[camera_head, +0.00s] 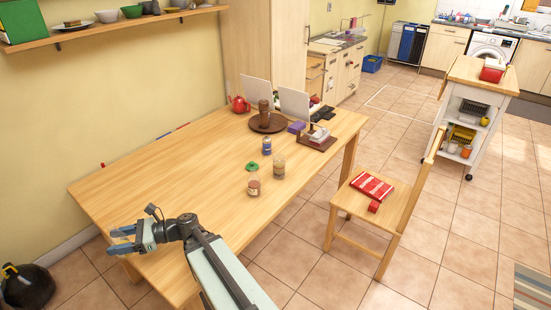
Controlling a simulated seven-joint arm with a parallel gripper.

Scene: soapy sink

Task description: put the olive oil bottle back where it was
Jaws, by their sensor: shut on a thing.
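My gripper (122,240) has blue fingers and is over the near left end of the wooden table (190,195). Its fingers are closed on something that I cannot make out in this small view. I cannot pick out an olive oil bottle for sure. A clear container with a brownish lower part (253,186) stands mid-table, with a green top (252,166) by it. A jar with a tan lid (279,163) and a blue can (267,145) stand behind it. All of these are well to the right of my gripper.
A red teapot (239,104), a round brown tray (264,128) and white panels (295,102) crowd the table's far end. A chair (365,220) with a red-and-white item stands at right. The table's left half is mostly clear.

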